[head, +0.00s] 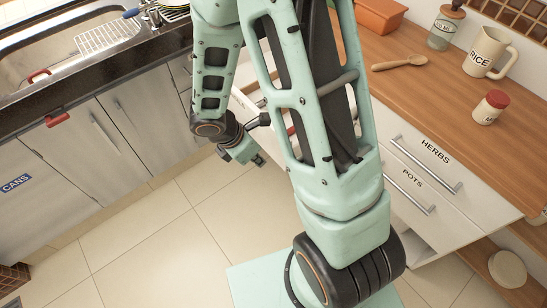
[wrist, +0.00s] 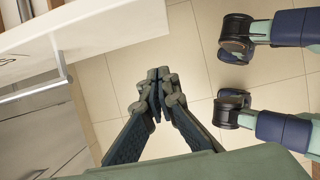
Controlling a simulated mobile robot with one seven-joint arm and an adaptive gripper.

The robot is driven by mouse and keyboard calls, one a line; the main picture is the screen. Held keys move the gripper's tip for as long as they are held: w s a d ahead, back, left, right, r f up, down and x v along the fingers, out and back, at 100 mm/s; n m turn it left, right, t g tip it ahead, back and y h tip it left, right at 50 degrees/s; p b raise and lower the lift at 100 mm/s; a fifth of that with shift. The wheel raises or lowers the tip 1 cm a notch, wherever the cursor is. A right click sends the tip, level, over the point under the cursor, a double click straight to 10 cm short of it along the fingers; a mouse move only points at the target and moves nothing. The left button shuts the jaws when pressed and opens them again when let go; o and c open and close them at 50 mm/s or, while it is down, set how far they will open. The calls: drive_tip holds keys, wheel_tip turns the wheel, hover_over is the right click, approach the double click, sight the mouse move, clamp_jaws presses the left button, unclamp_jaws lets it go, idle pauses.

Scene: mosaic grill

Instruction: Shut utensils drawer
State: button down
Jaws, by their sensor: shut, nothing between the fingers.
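A white drawer (head: 240,104) stands open behind my arm in the head view, with some contents showing. No label on it is readable, so I cannot confirm that it is the utensils drawer. In the wrist view a white drawer front (wrist: 110,27) with a metal bar handle (wrist: 32,92) spans the upper left, and a little of the inside shows at the corner. My gripper (head: 258,160) is low over the floor, just in front of the drawer. Its fingers (wrist: 156,76) are together and empty in the wrist view, apart from the drawer front and handle.
The HERBS drawer (head: 430,151) and POTS drawer (head: 408,184) are to the right under the wooden counter (head: 425,85). The tiled floor (head: 140,235) is clear.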

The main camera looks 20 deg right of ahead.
sight(280, 162)
drive_tip(key=shift+w+d+f, duration=0.3)
drive_tip(key=shift+d+f, duration=0.3)
drive_tip(key=shift+d, duration=0.25)
drive_tip(key=shift+w+d+f, duration=0.35)
drive_tip(key=shift+d+f, duration=0.3)
drive_tip(key=shift+d, duration=0.25)
drive_tip(key=shift+w+d+f, duration=0.3)
drive_tip(key=shift+d+f, duration=0.3)
drive_tip(key=shift+d, duration=0.25)
drive_tip(key=shift+d, duration=0.1)
